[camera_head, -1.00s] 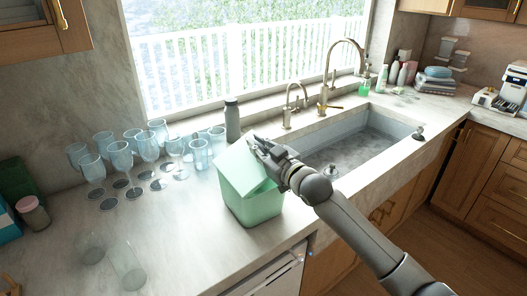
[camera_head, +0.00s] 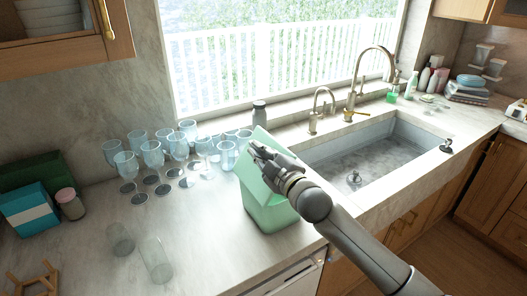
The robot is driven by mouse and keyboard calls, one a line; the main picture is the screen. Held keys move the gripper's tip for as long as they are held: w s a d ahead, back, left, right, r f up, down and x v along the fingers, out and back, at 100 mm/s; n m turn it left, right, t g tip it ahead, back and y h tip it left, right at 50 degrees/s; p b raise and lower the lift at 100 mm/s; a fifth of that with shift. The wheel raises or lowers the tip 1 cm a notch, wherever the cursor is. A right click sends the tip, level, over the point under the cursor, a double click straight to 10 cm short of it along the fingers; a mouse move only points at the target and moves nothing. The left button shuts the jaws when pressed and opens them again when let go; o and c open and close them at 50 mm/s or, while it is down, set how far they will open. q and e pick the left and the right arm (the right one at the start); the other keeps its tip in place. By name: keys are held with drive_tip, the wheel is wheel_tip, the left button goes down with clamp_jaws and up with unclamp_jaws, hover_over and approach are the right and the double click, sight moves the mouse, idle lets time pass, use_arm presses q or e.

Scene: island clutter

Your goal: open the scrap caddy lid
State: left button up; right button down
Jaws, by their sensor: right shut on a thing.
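The scrap caddy (camera_head: 268,214) is a pale green bin on the stone counter, left of the sink. Its green lid (camera_head: 249,173) is tilted up, with its far left side raised above the bin. My right gripper (camera_head: 256,152) is shut on the lid near its upper edge, and the arm comes in from the lower right. The gripper and wrist hide part of the lid and the bin's right side. My left gripper is not in view.
Several glasses (camera_head: 154,153) stand close to the left of the caddy, and a dark bottle (camera_head: 259,115) stands behind it. The sink (camera_head: 372,150) lies to the right. Two clear tumblers (camera_head: 155,262) stand at the front left.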

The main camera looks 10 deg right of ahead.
drive_tip(key=shift+r, duration=0.1)
idle(0.8)
drive_tip(key=c, duration=1.5)
unclamp_jaws()
drive_tip(key=v, duration=1.2)
